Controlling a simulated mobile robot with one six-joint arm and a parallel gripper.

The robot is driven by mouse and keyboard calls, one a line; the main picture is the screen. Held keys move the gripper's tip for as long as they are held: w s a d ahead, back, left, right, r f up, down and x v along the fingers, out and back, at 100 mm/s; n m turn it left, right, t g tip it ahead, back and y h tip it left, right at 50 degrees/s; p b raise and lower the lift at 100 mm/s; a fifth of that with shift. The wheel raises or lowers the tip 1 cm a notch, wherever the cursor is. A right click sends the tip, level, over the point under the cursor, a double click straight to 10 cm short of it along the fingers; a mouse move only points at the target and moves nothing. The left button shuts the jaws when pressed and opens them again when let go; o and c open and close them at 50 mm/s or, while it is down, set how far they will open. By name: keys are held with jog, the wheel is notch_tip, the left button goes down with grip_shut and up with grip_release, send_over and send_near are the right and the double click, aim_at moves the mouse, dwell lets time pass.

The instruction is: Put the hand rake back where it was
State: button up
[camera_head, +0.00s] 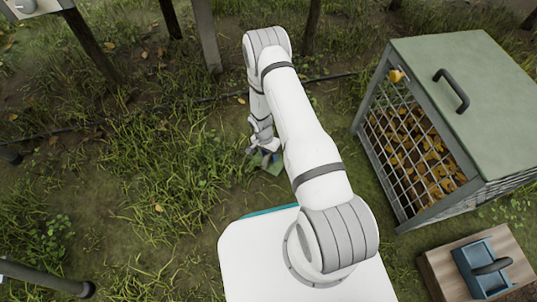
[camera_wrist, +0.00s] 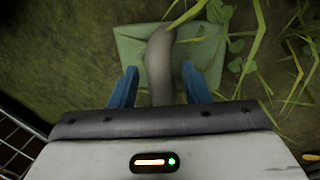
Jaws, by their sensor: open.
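My gripper (camera_wrist: 158,76) is open, with its blue fingers pointing down at a green flat pad on the ground. A curved grey-brown handle-like piece (camera_wrist: 160,52) lies over the pad (camera_wrist: 130,42) and runs between the two fingers, with a gap on each side. It may be the hand rake, but its lower part is hidden by my gripper body and I see no tines. In the head view, my gripper (camera_head: 265,158) is low over the green pad (camera_head: 274,168), beside the grass; the handle piece is not clear there.
A green-lidded crate (camera_head: 470,75) with mesh sides and yellow leaves inside stands at right. A thin dark hose (camera_head: 205,99) crosses behind my arm. Posts stand at the back.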

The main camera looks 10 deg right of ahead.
jog(key=w+r+n+p, duration=0.25)
jog(key=r+p, duration=0.25)
jog(key=r, duration=2.1)
jog(key=s+r+n+t, duration=0.1)
jog(key=s+r, duration=0.1)
jog(key=r, duration=0.6)
jog(key=s+r+n, duration=0.1)
jog(key=s+r, duration=0.1)
jog(key=r, duration=0.6)
jog(key=s+r+n+t+y, duration=0.1)
jog(key=s+r+n, duration=0.3)
jog(key=s+r, duration=1.1)
jog(key=s+t, duration=0.1)
jog(key=s, duration=0.3)
jog(key=shift+r, duration=0.4)
